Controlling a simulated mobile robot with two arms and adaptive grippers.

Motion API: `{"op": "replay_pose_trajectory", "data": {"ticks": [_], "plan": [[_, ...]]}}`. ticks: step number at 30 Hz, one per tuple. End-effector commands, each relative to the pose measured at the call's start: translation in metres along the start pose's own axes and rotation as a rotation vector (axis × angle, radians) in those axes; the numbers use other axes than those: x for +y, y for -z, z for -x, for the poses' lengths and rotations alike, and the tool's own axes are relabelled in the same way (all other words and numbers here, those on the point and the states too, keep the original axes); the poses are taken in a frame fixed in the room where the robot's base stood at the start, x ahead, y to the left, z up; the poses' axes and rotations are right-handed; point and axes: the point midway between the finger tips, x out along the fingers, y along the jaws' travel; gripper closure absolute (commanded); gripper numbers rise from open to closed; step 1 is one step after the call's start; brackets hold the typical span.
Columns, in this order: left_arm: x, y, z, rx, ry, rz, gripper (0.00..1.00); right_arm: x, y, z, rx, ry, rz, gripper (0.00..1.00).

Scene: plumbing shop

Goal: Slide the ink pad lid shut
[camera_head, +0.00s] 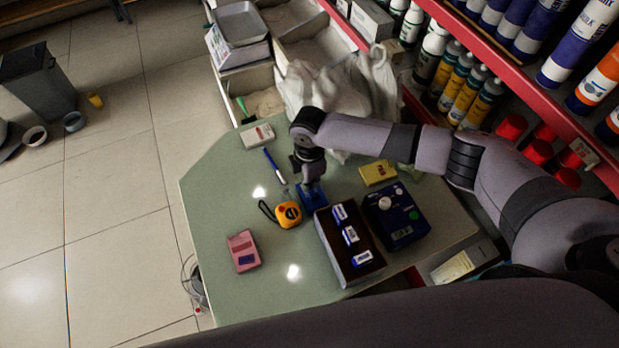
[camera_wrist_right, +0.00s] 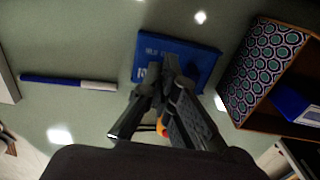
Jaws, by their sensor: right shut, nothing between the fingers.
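A blue ink pad (camera_head: 314,198) lies on the green table, partly hidden by my right gripper in the head view. In the right wrist view the blue pad (camera_wrist_right: 205,58) has pale lettering on its top. My right gripper (camera_head: 308,184) points down over the pad with its fingers together and nothing between them. In the wrist view the right gripper's fingertips (camera_wrist_right: 168,66) overlap the pad's middle; whether they touch it I cannot tell. How far the lid is open is not clear. My left gripper is not in view.
An orange tape measure (camera_head: 288,214) is close beside the pad. A dark box (camera_head: 336,262) with several stamps and a blue device (camera_head: 397,216) stand to the right. A pen (camera_head: 274,165), a pink item (camera_head: 243,250) and a yellow box (camera_head: 378,173) lie around. The left tabletop is mostly clear.

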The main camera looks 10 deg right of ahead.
Motion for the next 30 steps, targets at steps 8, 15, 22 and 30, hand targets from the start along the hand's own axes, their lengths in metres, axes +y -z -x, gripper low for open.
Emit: {"op": "replay_pose_trajectory", "data": {"ticks": [8,15,22,30], "plan": [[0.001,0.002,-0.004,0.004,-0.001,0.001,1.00,0.000,0.001,-0.008,0.002,-0.001,0.001,1.00],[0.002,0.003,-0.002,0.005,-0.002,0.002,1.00,-0.001,0.001,-0.007,0.001,0.000,0.001,1.00],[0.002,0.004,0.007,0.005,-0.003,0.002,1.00,-0.009,0.000,-0.006,0.000,0.000,0.000,1.00],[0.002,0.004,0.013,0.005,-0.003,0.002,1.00,-0.017,0.000,-0.007,0.000,0.000,0.001,1.00]]}}
